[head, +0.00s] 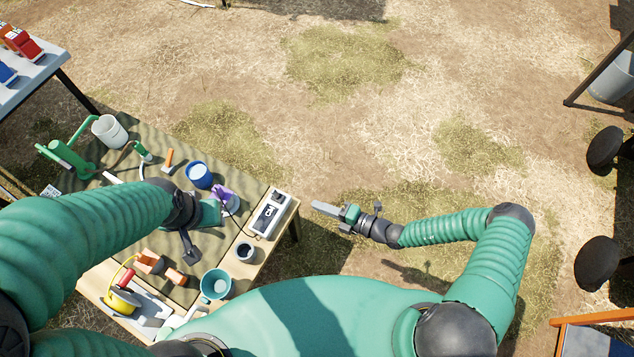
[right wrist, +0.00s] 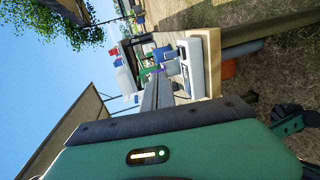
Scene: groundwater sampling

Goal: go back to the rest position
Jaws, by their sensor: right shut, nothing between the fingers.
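My right gripper (head: 322,208) is out over bare ground, just right of the table's corner, with its fingers together and nothing between them. In the right wrist view its grey fingers (right wrist: 158,95) point toward the table. My left arm reaches in over the table, and its gripper (head: 205,222) is above the mat. The arm partly hides it, so its finger gap is unclear. The table (head: 262,262) carries a camouflage mat (head: 215,245). A white instrument with a dark display (head: 269,213) lies at the table's right edge, close to my right gripper; it also shows in the right wrist view (right wrist: 191,66).
The table holds a blue-rimmed container (head: 199,174), a purple item (head: 226,199), a teal bowl (head: 216,285), a dark cup (head: 245,251), a yellow reel (head: 122,301) and a white bucket (head: 109,131). Another table (head: 35,75) stands upper left. Open ground lies ahead.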

